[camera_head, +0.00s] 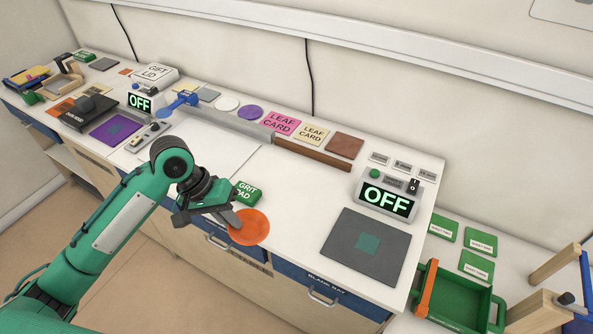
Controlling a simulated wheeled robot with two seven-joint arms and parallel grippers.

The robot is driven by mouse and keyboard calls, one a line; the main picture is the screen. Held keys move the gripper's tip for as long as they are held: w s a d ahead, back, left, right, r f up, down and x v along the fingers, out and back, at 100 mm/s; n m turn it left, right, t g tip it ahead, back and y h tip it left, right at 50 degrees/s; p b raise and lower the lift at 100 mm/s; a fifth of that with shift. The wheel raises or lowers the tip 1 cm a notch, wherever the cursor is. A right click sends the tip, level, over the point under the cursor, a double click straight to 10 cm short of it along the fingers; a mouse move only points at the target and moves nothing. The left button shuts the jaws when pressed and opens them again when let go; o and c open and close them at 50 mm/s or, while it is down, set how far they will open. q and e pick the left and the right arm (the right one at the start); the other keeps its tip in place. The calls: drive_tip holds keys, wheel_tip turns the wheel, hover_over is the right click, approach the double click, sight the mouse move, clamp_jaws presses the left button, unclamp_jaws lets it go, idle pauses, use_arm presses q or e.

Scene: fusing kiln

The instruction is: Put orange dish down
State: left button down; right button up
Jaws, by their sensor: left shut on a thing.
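The orange dish (252,230) is a flat round disc at the front edge of the white counter (300,205). My left gripper (232,217), on the green arm from the left, is shut on the left rim of the orange dish. The dish looks about level and covers part of the counter's front edge and a drawer front. I cannot tell whether it touches the counter. My right gripper is not in view.
A green grit pad (246,192) lies just behind the dish. A grey mat (367,246) with a teal square lies to the right, below an OFF display (385,200). A green tray (459,298) stands at the lower right. The counter between pad and mat is clear.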

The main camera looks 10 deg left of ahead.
sight(250, 212)
use_arm(q)
drive_tip(key=shift+w+d+r+n+p, duration=0.15)
drive_tip(key=shift+w+d+n+p, duration=0.1)
drive_tip(key=shift+n+p, duration=0.25)
drive_tip(key=w+d+n+t+p, duration=0.1)
drive_tip(key=n, duration=0.1)
drive_tip(key=w+d+n+t+p, duration=0.1)
drive_tip(key=n+p, duration=0.1)
drive_tip(key=w+d+n+t+y+p, duration=0.1)
drive_tip(key=n, duration=0.2)
drive_tip(key=shift+d+r, duration=0.15)
drive_tip(key=shift+r, duration=0.25)
drive_tip(key=d+n+p, duration=0.1)
drive_tip(key=n, duration=0.1)
drive_tip(key=w+n+t+y+p, duration=0.1)
drive_tip(key=shift+w+d+r+n, duration=0.2)
drive_tip(key=shift+d+n, duration=0.2)
wheel_tip(250, 212, down, 20)
drive_tip(key=p, duration=0.5)
drive_tip(key=shift+r, duration=0.2)
drive_tip(key=shift+s, duration=0.1)
drive_tip(key=c, duration=1.5)
unclamp_jaws()
drive_tip(key=shift+c, duration=0.2)
